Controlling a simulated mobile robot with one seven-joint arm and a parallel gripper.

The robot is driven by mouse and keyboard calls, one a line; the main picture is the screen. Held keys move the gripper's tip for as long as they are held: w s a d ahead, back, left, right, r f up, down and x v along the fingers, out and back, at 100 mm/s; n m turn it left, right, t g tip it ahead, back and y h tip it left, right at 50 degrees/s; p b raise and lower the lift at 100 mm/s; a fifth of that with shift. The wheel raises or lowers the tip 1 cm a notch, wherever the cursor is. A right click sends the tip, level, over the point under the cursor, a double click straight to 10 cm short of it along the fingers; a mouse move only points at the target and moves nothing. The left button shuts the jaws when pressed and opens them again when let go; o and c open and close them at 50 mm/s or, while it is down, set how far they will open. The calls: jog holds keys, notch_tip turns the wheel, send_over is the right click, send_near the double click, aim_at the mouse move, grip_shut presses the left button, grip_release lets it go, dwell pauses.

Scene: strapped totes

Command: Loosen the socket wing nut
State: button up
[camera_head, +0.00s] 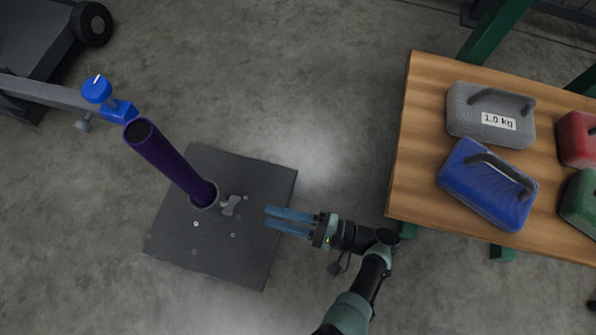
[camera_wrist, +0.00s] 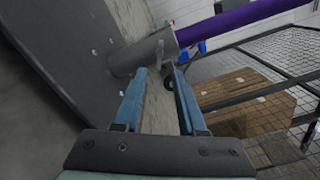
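The socket (camera_head: 206,196) is a short grey collar on a dark base plate (camera_head: 240,255), holding the foot of a tilted purple post (camera_head: 168,162). A grey wing nut (camera_head: 231,205) sticks out on the socket's right side. My gripper (camera_head: 268,217) has its two blue fingers apart, with nothing between them, a short way right of the wing nut. In the wrist view, the grey socket (camera_wrist: 138,57) and the purple post (camera_wrist: 240,22) lie beyond the fingertips of my gripper (camera_wrist: 160,71). The wing nut (camera_wrist: 161,52) shows small there, just ahead of the gap.
A wooden table (camera_head: 415,150) at right bears a grey 1.0 kg weight (camera_head: 470,123), a blue one (camera_head: 480,195), a red one (camera_head: 578,140) and a green one (camera_head: 580,200). A blue clamp (camera_head: 118,110) with a knob (camera_head: 97,89) is near the post's top. Floor around the plate is clear.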

jog(key=shift+v, duration=2.15)
